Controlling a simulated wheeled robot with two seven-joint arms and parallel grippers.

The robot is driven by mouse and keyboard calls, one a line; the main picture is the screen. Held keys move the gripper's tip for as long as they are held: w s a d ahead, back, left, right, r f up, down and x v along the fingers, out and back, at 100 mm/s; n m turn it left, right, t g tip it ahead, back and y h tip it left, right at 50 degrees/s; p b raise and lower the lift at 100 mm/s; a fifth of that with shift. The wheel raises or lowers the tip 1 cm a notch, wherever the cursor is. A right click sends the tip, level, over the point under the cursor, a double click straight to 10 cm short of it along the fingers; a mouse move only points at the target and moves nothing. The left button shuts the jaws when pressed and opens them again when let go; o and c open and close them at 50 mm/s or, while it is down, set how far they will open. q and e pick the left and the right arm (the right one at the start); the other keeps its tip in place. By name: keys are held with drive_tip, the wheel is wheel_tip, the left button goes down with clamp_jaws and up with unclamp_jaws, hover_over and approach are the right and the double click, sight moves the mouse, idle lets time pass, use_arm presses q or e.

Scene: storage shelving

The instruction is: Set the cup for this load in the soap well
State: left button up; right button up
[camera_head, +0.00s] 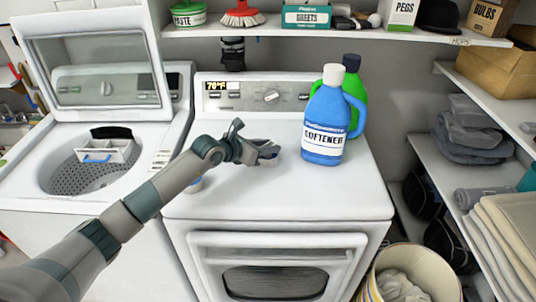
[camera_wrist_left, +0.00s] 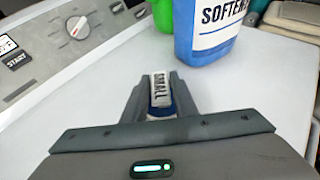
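A small cup marked SMALL (camera_wrist_left: 160,92), white with a blue lower part, sits between the fingers of my left gripper (camera_wrist_left: 160,105). The fingers lie close against both its sides. In the head view the left gripper (camera_head: 266,153) is over the dryer top, left of the softener jug, and mostly hides this cup. Another white and blue cup (camera_head: 195,184) stands near the dryer's left front edge, partly behind my arm. The soap well (camera_head: 103,152) is a white compartmented drawer with a blue part, in the open washer at left. My right gripper is not in view.
A blue softener jug (camera_head: 324,128) and a green jug (camera_head: 354,92) stand on the dryer top (camera_head: 300,190). The washer lid (camera_head: 95,60) is raised. A shelf (camera_head: 340,33) runs above the dryer. The dryer's front right top is clear.

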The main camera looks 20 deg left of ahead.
use_arm(q)
clamp_jaws()
drive_tip(key=shift+r, duration=0.1)
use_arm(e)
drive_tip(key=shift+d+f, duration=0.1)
